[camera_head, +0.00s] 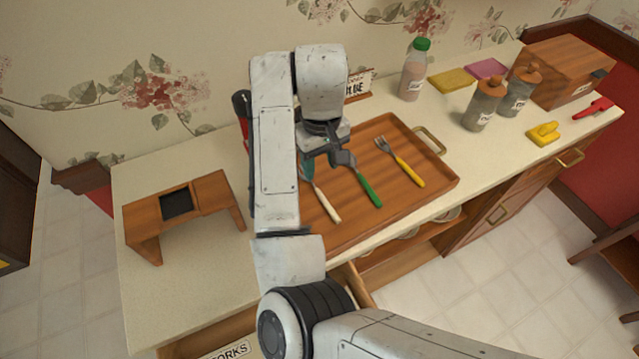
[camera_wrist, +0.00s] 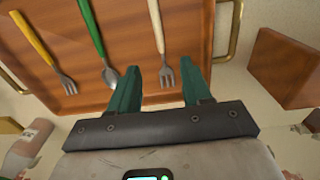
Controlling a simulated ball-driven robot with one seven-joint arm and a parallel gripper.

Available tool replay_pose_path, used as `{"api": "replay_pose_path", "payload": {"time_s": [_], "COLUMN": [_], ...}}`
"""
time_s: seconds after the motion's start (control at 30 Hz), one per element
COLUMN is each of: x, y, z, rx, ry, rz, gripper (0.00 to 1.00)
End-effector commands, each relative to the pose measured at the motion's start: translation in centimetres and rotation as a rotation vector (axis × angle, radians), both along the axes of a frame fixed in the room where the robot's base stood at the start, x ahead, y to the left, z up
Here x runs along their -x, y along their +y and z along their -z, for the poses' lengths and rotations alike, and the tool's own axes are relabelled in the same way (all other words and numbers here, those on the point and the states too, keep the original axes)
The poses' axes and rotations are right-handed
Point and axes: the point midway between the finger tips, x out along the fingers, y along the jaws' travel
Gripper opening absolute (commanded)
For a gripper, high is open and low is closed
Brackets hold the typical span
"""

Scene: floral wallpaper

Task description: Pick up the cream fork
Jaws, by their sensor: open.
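The cream fork (camera_head: 327,206) lies on the wooden tray (camera_head: 435,177), its tines partly hidden behind my arm in the head view. In the wrist view the cream fork (camera_wrist: 157,30) shows with its metal tines toward my gripper (camera_wrist: 163,82). My gripper is open above the tray, and the fork's tines appear between its two green fingers. The fingers look apart from the fork; their height over it is hard to tell. A green-handled spoon (camera_head: 369,189) and a yellow-handled fork (camera_head: 408,172) lie to the right of the cream fork in the head view.
The tray has brass handles (camera_head: 430,141). A small wooden stand (camera_head: 186,205) is left on the counter. A green-capped bottle (camera_head: 413,70), two jars (camera_head: 484,104), a wooden box (camera_head: 566,70) and a yellow object (camera_head: 543,133) are right. An open drawer labelled forks (camera_head: 228,351) is below.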

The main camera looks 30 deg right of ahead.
Motion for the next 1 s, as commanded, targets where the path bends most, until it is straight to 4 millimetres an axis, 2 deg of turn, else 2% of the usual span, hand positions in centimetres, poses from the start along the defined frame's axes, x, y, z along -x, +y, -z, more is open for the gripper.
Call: {"api": "replay_pose_path", "payload": {"time_s": [0.03, 0.2, 0.47, 0.83, 1.0], "x": [0.1, 0.1, 0.2, 0.8, 0.8], "y": [-0.2, -0.2, -0.2, 0.0, 0.0], "z": [1.4, 3.9, 5.2, 9.5, 10.0], "rx": [0.003, 0.004, 0.002, 0.001, 0.001], "ry": [0.004, 0.002, 0.001, 0.001, -0.001], "rz": [0.001, 0.001, 0.002, 0.002, 0.002], "gripper": [0.48, 0.48, 0.48, 0.48, 0.48]}}
